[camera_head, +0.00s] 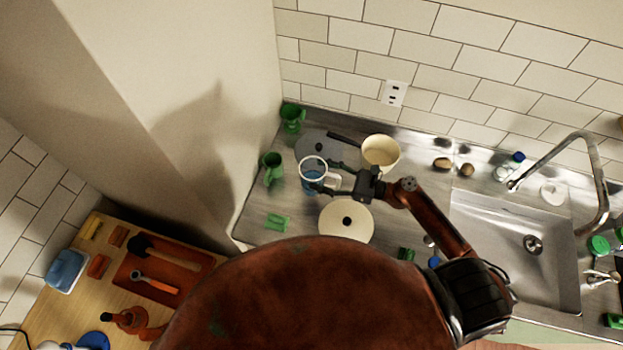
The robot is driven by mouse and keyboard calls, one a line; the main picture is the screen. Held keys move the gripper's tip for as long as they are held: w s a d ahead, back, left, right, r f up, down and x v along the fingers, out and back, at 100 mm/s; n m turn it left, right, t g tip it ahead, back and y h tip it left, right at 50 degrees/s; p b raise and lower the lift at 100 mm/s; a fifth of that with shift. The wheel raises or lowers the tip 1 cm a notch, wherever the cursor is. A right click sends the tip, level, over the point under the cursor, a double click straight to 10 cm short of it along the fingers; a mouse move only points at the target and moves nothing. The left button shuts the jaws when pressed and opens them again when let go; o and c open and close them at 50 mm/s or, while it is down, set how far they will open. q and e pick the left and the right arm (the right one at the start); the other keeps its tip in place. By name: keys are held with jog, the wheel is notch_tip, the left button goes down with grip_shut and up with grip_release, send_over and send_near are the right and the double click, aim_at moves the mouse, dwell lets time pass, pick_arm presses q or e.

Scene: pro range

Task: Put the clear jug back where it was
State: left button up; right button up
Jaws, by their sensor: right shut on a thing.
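The clear jug (304,165) has a pale round rim and something blue shows through it. It is at the back left of the steel counter (262,213), over or in front of a dark grey round thing. My right gripper (334,176) reaches in from the right and is shut on the jug at its right side. I cannot tell whether the jug's base touches the counter.
Two green jugs (271,168) (292,117) stand left of the clear jug. A cream pan (381,150) is behind my gripper and a cream lid (346,221) in front. The sink (510,235) is right.

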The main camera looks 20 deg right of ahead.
aim_at(304, 173)
jog(key=w+f, duration=0.1)
jog(key=w+a+f, duration=0.1)
jog(key=f, duration=0.1)
jog(key=w+a+f, duration=0.1)
jog(key=shift+f, duration=0.35)
notch_tip(304, 173, down, 3)
jog(key=shift+w+r+p, duration=0.1)
jog(key=shift+w+p, duration=0.05)
jog(key=shift+p, duration=0.15)
jog(key=shift+f, duration=0.25)
jog(key=shift+f, duration=0.15)
jog(key=o, duration=1.8)
